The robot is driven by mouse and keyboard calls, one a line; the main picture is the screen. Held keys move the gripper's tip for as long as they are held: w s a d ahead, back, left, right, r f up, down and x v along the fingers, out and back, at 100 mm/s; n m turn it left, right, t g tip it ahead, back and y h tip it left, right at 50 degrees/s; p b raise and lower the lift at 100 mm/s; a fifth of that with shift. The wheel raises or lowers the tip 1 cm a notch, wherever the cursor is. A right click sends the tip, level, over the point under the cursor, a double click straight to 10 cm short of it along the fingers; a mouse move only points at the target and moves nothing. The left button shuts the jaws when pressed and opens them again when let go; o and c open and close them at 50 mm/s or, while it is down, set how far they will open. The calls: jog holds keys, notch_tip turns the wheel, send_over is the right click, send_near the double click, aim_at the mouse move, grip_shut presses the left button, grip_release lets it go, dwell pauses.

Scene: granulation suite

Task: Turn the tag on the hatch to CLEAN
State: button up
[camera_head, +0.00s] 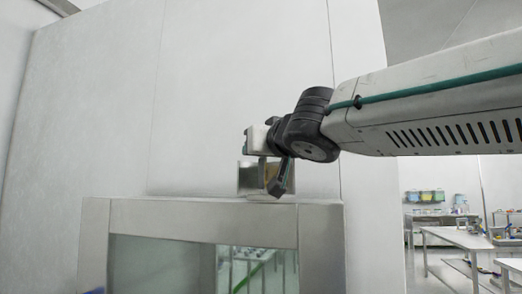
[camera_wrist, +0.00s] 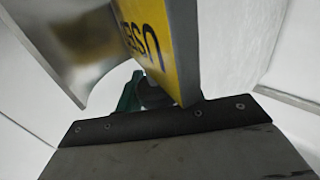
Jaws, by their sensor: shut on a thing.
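The hatch (camera_head: 199,220) has a steel frame around a glass pane, low in the head view. A small steel holder (camera_head: 247,178) stands on its top edge; a steel plate beside the tag shows in the wrist view (camera_wrist: 70,40). My gripper (camera_head: 274,178) is at the holder, tilted downward, and shut on the tag. The tag (camera_wrist: 168,40) is a yellow plate with dark letters, of which "USE" can be read at a slant. It stands close beside the steel plate. In the head view the tag is mostly hidden behind my gripper. Its other face is hidden.
A pale wall panel (camera_head: 240,90) rises behind the hatch. At the right, beyond the wall's edge, is a room with a steel table (camera_head: 455,238) and several coloured bins (camera_head: 428,197) on the far wall. The space left of the holder looks clear.

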aim_at(263, 167)
dwell(0.4)
jog(key=o, duration=1)
jog(key=shift+v, duration=3.9)
